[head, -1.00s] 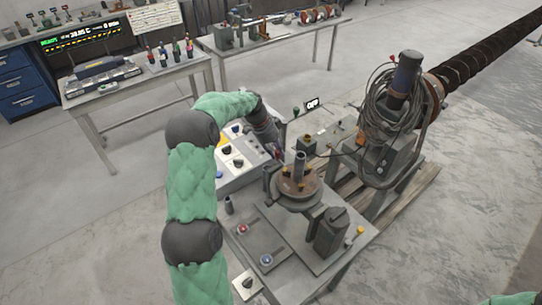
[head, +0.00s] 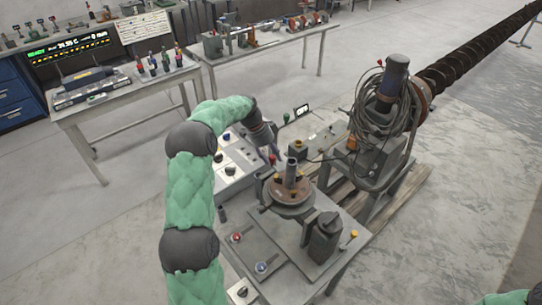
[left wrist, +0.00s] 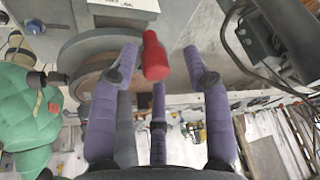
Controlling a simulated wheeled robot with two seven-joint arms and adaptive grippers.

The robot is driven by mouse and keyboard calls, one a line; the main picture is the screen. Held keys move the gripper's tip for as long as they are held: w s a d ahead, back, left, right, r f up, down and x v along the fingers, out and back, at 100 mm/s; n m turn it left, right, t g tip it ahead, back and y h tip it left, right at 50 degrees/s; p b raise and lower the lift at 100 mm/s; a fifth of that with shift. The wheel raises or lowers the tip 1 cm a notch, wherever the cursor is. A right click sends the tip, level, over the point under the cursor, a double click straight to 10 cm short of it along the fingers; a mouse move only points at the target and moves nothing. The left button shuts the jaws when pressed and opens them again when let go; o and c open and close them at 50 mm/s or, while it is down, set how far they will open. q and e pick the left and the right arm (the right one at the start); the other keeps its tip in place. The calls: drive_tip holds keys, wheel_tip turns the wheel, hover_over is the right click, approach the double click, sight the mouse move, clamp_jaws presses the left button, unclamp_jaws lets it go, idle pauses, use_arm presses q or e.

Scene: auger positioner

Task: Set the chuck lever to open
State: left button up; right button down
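A red-handled lever (left wrist: 154,57) shows in the left wrist view, and I take it for the chuck lever. It stands between the spread purple fingers of my left gripper (left wrist: 160,62), with gaps visible on both sides. The gripper looks open and not closed on it. The round brown chuck plate (left wrist: 95,75) lies just left of the fingers. In the head view my left gripper (head: 271,150) is beside the chuck (head: 291,194), at its far left, and mostly hides the lever. My right gripper is out of view.
A grey control panel (head: 232,170) with dark knobs lies left of the gripper. A dark grey block (head: 324,236) stands in front of the chuck. A cable-wrapped motor (head: 388,100) with a long auger (head: 470,60) stands at right.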

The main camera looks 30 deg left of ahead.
use_arm(q)
drive_tip(key=shift+s+f, duration=0.1)
drive_tip(key=shift+s+a+r, duration=0.1)
drive_tip(key=shift+a+r, duration=0.1)
drive_tip(key=shift+r, duration=0.15)
drive_tip(key=v, duration=1.1)
drive_tip(key=shift+r, duration=0.1)
